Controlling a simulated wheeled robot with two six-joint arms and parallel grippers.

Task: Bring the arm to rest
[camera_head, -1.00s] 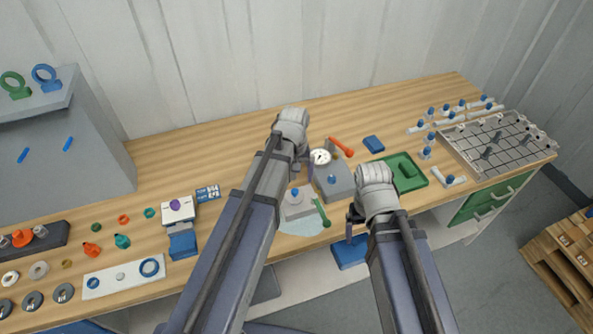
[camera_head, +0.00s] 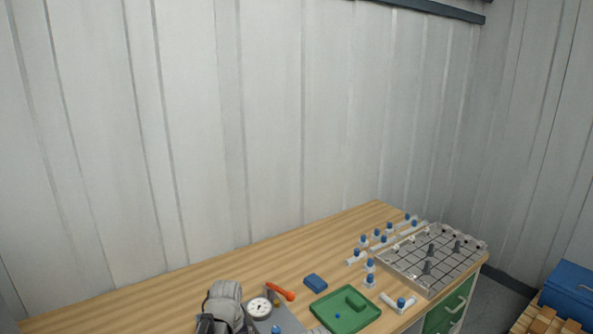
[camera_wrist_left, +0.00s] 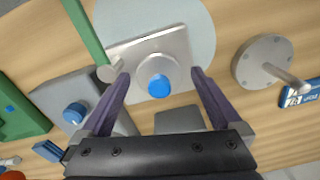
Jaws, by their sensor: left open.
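My left gripper (camera_wrist_left: 160,76) is open in the left wrist view, its two purple-grey fingers apart on either side of a metal block (camera_wrist_left: 180,45) with a blue knob (camera_wrist_left: 158,87). Nothing is visibly gripped; I cannot tell how far the fingertips are above the block. In the head view, only my left arm's grey wrist shows at the bottom edge and its fingers are out of the picture. My right gripper is not in view.
The block stands on a pale round mat (camera_wrist_left: 205,28) beside a green rod (camera_wrist_left: 84,28). A flanged metal disc (camera_wrist_left: 256,62) is right of it. A dial gauge (camera_head: 259,308), orange tool (camera_head: 281,291), green tray (camera_head: 345,311) and gridded rack (camera_head: 432,282) occupy the bench.

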